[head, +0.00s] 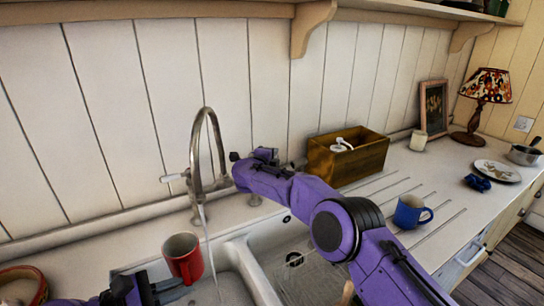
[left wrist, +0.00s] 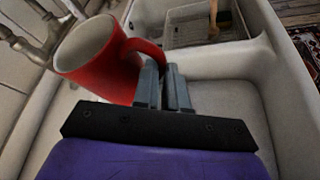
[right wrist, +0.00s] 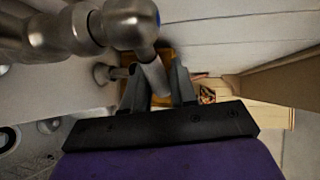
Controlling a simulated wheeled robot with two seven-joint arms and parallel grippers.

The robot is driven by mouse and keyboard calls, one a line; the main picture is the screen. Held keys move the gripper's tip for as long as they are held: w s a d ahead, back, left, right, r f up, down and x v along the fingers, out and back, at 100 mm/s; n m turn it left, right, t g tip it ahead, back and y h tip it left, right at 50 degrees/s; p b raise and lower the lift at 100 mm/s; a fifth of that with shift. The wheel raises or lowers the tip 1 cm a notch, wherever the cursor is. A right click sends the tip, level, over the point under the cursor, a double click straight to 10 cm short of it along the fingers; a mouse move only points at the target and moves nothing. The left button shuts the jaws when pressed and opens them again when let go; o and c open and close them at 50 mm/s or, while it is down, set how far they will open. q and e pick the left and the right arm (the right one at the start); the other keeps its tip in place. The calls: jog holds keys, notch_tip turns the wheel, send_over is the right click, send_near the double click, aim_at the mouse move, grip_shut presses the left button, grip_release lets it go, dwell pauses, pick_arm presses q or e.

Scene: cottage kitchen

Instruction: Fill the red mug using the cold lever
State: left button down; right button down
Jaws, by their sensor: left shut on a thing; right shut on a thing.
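The red mug (head: 183,257) is held upright at the left basin. My left gripper (head: 172,287) is shut on its handle; the left wrist view shows the mug (left wrist: 100,60) and the fingers (left wrist: 165,84). The mug's pale inside shows no clear water level. The curved metal tap (head: 196,150) runs a thin water stream (head: 207,232), which passes just right of the mug and down into the basin. My right gripper (head: 237,161) is shut on the cold lever (right wrist: 152,72), which has a blue mark in the right wrist view. Its arm hides that lever in the head view.
Another lever (head: 173,178) sticks out left of the tap. The right basin holds a wire rack (head: 310,275). On the counter are a blue mug (head: 410,212), a wooden box (head: 345,160), a plate (head: 497,171) and a lamp (head: 487,95). A round rimmed item (head: 22,272) sits at far left.

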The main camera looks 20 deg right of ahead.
jog(key=shift+s+r+m+h, duration=0.1)
jog(key=shift+s+m+h, duration=0.1)
jog(key=shift+m+h, duration=0.1)
jog(key=c, duration=1)
grip_release()
jog(key=shift+a, duration=0.1)
jog(key=v, duration=0.7)
jog(key=shift+a, duration=0.15)
jog(key=shift+o, duration=0.2)
jog(key=shift+r, duration=0.1)
